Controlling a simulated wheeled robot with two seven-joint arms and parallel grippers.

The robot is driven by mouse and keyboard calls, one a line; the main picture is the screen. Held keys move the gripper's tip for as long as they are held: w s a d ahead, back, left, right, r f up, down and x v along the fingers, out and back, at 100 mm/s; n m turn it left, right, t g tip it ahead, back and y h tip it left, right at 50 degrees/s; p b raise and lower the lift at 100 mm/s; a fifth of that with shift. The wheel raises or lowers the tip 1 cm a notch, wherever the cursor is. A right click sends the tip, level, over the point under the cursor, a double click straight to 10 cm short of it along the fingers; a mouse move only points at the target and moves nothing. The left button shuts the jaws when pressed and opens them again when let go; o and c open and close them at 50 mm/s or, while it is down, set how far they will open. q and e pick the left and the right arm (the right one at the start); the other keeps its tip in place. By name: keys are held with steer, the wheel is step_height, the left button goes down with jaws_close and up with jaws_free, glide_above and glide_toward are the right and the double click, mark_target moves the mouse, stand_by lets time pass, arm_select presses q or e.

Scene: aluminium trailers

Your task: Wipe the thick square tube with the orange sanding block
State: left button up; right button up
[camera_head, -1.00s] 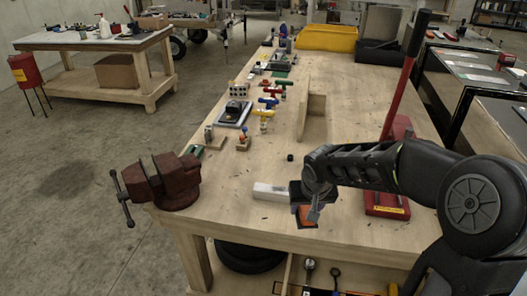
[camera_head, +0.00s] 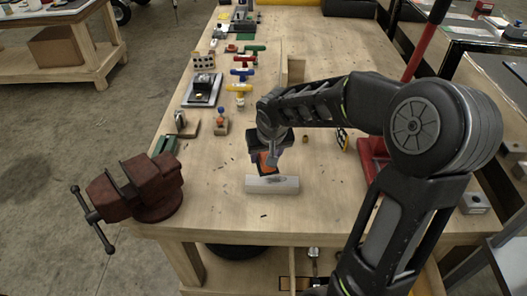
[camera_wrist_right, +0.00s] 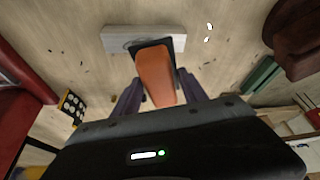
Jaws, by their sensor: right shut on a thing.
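The thick square tube (camera_head: 285,186) is a short pale grey bar lying on the wooden bench near its front edge. A dark smudge shows on its upper face. It also shows at the top of the right wrist view (camera_wrist_right: 118,34). My right gripper (camera_head: 269,157) is shut on the orange sanding block (camera_head: 265,163), which has a dark pad. In the right wrist view the block (camera_wrist_right: 155,76) points at the tube, and its dark end overlaps the tube's right part. I cannot tell whether they touch. My left gripper is out of view.
A dark red vise (camera_head: 140,188) is mounted at the bench's front left corner. Several coloured tools and small parts line the left side. A wooden angle piece (camera_head: 296,70) stands behind my right arm. The bench (camera_head: 215,205) is clear around the tube.

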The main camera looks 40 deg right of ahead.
mark_target(277, 177)
steer(key=shift+f, duration=0.15)
steer(key=shift+f+b, duration=2)
steer(key=shift+f, duration=0.85)
steer(key=shift+f+b, duration=1.05)
steer(key=shift+b, duration=0.1)
steer(key=shift+r, duration=0.1)
steer(key=shift+d, duration=0.1)
steer(key=shift+s+d+r+p, duration=0.1)
steer(key=shift+s+d+p, duration=0.4)
steer(key=shift+s+d, duration=0.55)
steer(key=shift+d, duration=0.35)
